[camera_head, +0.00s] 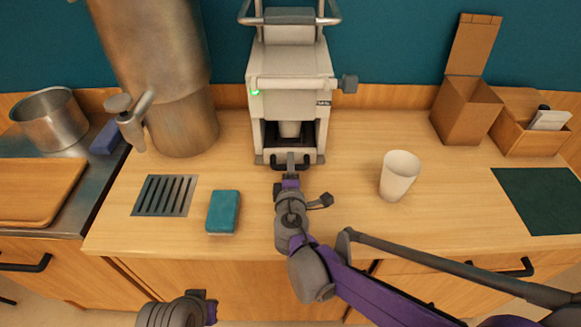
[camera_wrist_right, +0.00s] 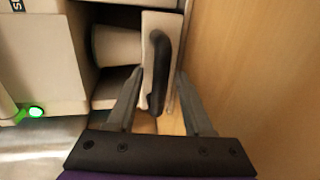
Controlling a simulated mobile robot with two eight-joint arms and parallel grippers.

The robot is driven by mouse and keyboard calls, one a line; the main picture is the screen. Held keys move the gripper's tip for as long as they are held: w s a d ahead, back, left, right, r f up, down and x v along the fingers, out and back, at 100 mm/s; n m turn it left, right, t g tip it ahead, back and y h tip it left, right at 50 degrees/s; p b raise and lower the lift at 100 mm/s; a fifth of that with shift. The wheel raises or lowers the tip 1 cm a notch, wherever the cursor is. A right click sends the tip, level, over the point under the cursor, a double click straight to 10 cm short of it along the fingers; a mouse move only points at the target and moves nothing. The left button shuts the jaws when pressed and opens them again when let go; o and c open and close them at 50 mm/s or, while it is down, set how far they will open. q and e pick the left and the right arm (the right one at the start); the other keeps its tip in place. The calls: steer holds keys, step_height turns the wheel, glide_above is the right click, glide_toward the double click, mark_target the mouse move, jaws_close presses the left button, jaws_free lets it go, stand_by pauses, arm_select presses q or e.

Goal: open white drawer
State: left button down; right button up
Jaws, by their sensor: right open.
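The white drawer is at the bottom of the white machine (camera_head: 290,85). Its white front with a dark curved handle (camera_wrist_right: 160,70) shows close up in the right wrist view. My right gripper (camera_head: 290,165) reaches the drawer front in the head view and partly hides the handle. In the right wrist view my right gripper (camera_wrist_right: 160,78) is open, with one finger on each side of the handle. I cannot tell whether the fingers touch it. A light cup (camera_wrist_right: 117,45) stands in the opening behind the drawer front.
A white cup (camera_head: 399,175) stands on the counter right of the machine. A teal sponge (camera_head: 223,212) and a metal grate (camera_head: 165,195) lie to the left, near a large metal cylinder (camera_head: 182,120). Cardboard boxes (camera_head: 466,110) stand at right. The counter before the machine is mostly clear.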

steer(key=shift+w, duration=0.25)
jaws_close()
stand_by(1.4)
